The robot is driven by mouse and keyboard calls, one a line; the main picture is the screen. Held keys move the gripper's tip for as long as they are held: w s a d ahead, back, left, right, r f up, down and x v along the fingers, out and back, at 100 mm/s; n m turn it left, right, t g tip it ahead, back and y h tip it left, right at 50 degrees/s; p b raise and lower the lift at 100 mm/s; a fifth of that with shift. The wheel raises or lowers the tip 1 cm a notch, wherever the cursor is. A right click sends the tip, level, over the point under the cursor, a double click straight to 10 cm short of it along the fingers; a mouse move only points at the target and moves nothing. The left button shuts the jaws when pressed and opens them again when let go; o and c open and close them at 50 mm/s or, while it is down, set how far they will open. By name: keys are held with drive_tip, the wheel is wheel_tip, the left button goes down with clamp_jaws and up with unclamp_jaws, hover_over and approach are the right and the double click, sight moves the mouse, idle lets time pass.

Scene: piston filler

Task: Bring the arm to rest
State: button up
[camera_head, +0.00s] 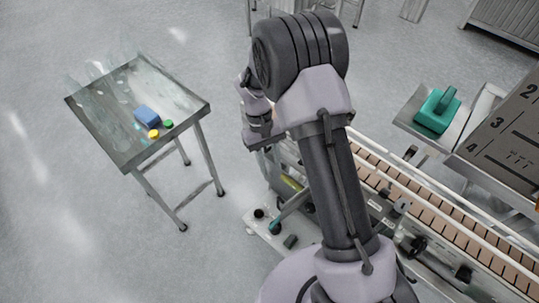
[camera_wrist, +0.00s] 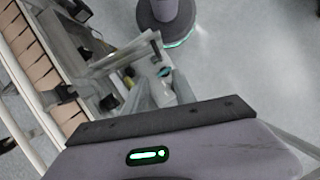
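My arm rises from the bottom of the head view, bends at the top and comes down to the left. In the wrist view, the gripper's body and dark bar (camera_wrist: 165,122) fill the lower part. I see nothing held.
A metal table (camera_head: 97,107) at left carries a blue block (camera_head: 147,117), a green cap (camera_head: 168,124) and a yellow cap (camera_head: 154,134). A teal part (camera_head: 437,110) sits on a tray at right. Floor (camera_head: 60,230) is clear at lower left.

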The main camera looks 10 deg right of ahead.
drive_tip(key=shift+v, duration=0.75)
drive_tip(key=s+r+m+t+y+b, duration=0.1)
drive_tip(key=s+r+m+t, duration=0.15)
drive_tip(key=r, duration=0.55)
drive_tip(key=s+r+m+t+y+b, duration=0.1)
drive_tip(key=s+r+t+b, duration=0.15)
drive_tip(key=r, duration=0.55)
drive_tip(key=s+r+m+t+y+b, duration=0.1)
drive_tip(key=s+r+m+t, duration=0.3)
drive_tip(key=s, duration=0.9)
drive_tip(key=shift+s+r+t+b, duration=0.35)
drive_tip(key=shift+r+t, duration=0.25)
drive_tip(key=shift+r, duration=0.2)
